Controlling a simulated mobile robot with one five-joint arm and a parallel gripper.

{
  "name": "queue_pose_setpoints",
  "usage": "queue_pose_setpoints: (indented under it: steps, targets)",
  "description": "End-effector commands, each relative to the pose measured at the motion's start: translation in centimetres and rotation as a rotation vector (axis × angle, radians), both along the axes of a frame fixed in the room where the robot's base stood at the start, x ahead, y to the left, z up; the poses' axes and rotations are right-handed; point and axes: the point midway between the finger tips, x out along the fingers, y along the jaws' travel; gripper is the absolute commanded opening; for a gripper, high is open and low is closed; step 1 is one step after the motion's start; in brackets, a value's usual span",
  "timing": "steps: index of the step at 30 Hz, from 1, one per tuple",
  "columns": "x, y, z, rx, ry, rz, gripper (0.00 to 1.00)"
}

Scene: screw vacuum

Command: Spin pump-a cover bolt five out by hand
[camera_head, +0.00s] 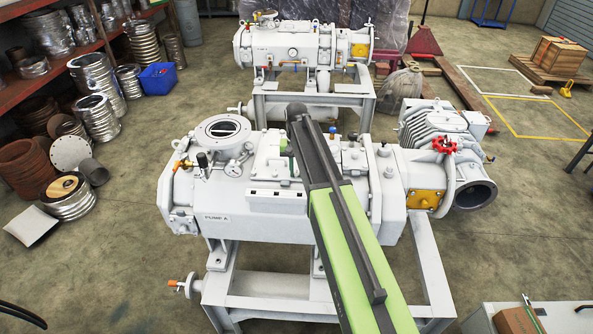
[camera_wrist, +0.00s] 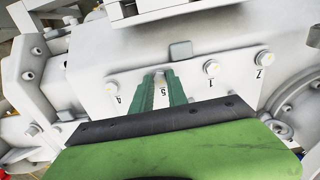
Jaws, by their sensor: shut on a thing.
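Pump A (camera_head: 260,220) is the near white pump with its name on the front. In the wrist view, its cover (camera_wrist: 235,85) carries a row of bolts with printed numbers. My gripper (camera_wrist: 161,76) has its two green fingers on either side of cover bolt five (camera_wrist: 161,77), with the mark 5 showing between them. The fingers are shut on the bolt, whose head is mostly hidden.
A second white pump (camera_head: 290,50) stands behind on its own frame. A red handwheel (camera_head: 445,145) and a dark-mouthed pipe (camera_head: 474,194) are at the near pump's right end. Metal pipe parts (camera_head: 97,123) and a blue crate (camera_head: 158,76) are at left.

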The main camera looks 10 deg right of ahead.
Motion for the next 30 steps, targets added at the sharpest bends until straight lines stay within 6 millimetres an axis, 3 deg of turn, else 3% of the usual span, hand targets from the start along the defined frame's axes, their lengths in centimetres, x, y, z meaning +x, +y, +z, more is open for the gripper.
queue_pose_setpoints:
  steps: [30]
  targets:
    - [-0.16, 0.07, -0.07, 0.001, 0.004, 0.963, 0.0]
